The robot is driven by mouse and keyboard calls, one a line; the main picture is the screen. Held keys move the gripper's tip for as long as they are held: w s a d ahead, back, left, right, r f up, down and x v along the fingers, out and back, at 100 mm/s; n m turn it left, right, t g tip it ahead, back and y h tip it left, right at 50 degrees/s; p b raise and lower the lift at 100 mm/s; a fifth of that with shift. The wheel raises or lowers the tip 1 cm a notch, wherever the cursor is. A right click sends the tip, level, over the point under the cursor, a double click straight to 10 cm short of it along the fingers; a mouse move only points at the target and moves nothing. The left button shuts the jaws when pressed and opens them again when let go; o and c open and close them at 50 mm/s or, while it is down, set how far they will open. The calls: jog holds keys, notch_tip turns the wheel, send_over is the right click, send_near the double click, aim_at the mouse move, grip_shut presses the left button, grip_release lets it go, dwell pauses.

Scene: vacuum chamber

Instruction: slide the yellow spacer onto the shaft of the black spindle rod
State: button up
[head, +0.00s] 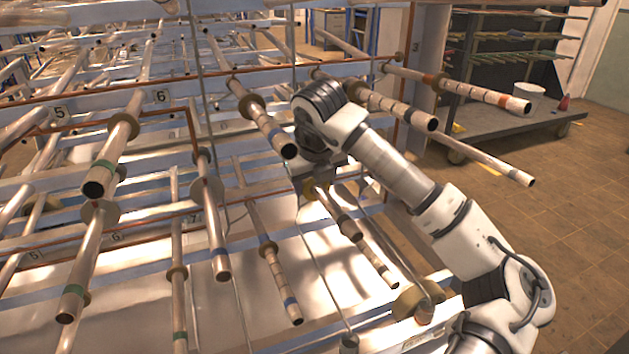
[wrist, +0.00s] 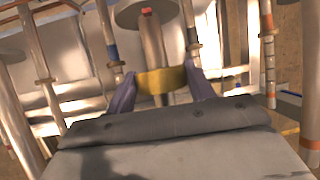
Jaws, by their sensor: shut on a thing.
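The yellow spacer (wrist: 162,81) is held between the two purple fingers of my gripper (wrist: 161,88) in the wrist view. A pale metal rod (wrist: 153,48) with a wide grey disc (wrist: 132,16) and a small red mark stands directly behind the spacer, in line with it. I cannot tell whether the spacer is around this rod's end or only in front of it. No rod shows clearly as black, so I cannot tell for sure which is the spindle rod. In the head view my wrist hides most of the gripper and the spacer.
Many metal rods with coloured bands and tan collars stick out from the rack, such as a green-banded rod (head: 99,180) and an orange-banded rod (head: 480,93). Rods stand close on both sides of my gripper. A grey cart (head: 490,125) stands at the right over open tiled floor.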

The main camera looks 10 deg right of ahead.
jog(key=shift+w+a+f, duration=0.1)
jog(key=shift+w+a, duration=0.05)
jog(key=shift+w, duration=0.65)
jog(key=shift+w+a+f, duration=0.1)
jog(key=shift+w+a, duration=0.1)
jog(key=shift+w, duration=0.65)
jog(key=shift+w+a, duration=0.15)
jog(key=shift+w, duration=0.65)
jog(key=o, duration=1.1)
jog(key=shift+o, duration=0.2)
jog(key=b+v, duration=0.2)
jog(key=v, duration=1.1)
jog(key=shift+r, duration=0.4)
jog(key=shift+s+d, duration=0.1)
jog(key=shift+s, duration=0.05)
